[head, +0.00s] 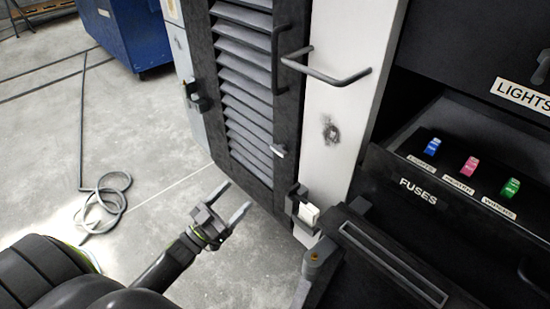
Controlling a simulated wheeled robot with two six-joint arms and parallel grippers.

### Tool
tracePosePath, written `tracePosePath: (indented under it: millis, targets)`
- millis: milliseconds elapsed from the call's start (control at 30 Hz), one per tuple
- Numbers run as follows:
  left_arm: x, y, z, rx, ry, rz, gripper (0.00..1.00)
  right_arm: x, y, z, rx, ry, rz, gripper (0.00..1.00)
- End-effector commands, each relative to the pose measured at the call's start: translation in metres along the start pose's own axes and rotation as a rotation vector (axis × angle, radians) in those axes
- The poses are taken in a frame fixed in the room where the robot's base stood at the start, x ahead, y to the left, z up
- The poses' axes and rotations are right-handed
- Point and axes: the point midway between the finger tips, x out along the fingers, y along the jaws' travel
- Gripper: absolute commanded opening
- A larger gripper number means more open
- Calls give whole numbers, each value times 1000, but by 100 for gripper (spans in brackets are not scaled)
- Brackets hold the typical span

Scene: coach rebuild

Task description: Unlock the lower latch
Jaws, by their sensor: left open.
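A dark louvred door (242,75) fills the upper middle of the head view, with a vertical handle (277,60) near its right edge. A small silver lever (278,151) sticks out low on the door's right side. Below it, a black bracket with a white block (306,210) sits at the door's lower right corner. I cannot tell for sure which of these two is the lower latch. My left gripper (231,202) is open and empty, left of and apart from both, in front of the door's bottom edge. My right gripper is not in view.
A bent grab bar (332,78) sticks out from the white post (330,165). An open drawer labelled FUSES (455,200) holds blue, pink and green fuses at right. A hose (104,208) lies on the floor near a blue cabinet (135,35).

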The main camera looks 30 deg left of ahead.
Motion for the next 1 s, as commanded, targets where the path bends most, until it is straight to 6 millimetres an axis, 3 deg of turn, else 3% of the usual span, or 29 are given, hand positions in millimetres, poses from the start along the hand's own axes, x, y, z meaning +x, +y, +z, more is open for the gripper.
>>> tracePosePath:
  millis: [600,800,1000]
  targets:
    - [128,0,0,0,0,-3,72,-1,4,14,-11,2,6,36]
    - [155,-1,1,1,-3,-4,72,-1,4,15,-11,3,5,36]
    - [164,-1,1,0,-4,-4,72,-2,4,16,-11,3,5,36]
